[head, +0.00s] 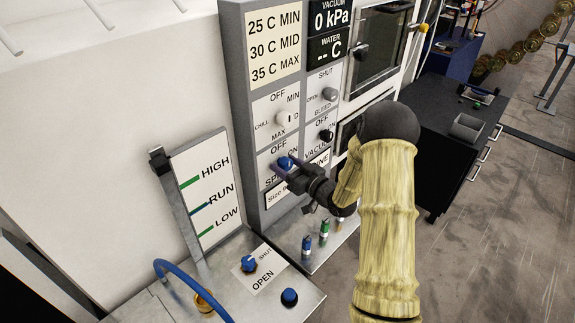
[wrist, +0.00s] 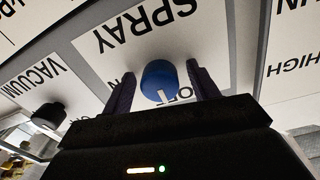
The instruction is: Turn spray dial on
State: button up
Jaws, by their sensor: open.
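The spray dial is a round blue knob (head: 284,162) on the lower left of the grey control panel. In the wrist view the blue knob (wrist: 160,82) shows a white pointer mark and stands on a white plate lettered SPRAY (wrist: 148,28). The mark lies near a partly covered OFF label. My gripper (head: 286,167) is at the dial, its arm reaching in from the right. In the wrist view my gripper's two dark fingers (wrist: 158,88) are open, one on each side of the knob. I cannot tell whether they touch it.
A black vacuum knob (head: 326,136) is close by on the right, with the white chill dial (head: 283,119) above. A grey bleed knob (head: 330,94) is higher. Small coloured bottles (head: 324,230) stand below my gripper. A blue valve (head: 249,261) and blue hose (head: 180,270) are in front.

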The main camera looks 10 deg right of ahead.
jog(key=c, duration=1)
jog(key=shift+m, duration=0.5)
jog(key=m, duration=0.3)
jog(key=shift+r, duration=0.1)
jog(key=m+p, duration=0.2)
jog(key=m, duration=0.2)
jog(key=shift+d+m, duration=0.1)
jog(key=shift+m, duration=0.3)
jog(key=m+p, duration=0.1)
jog(key=m, duration=0.3)
jog(key=shift+m+p, duration=0.3)
jog(key=shift+p, duration=0.1)
jog(key=shift+m+g+p, duration=0.3)
jog(key=shift+m+p, duration=0.4)
jog(key=shift+m, duration=1.5)
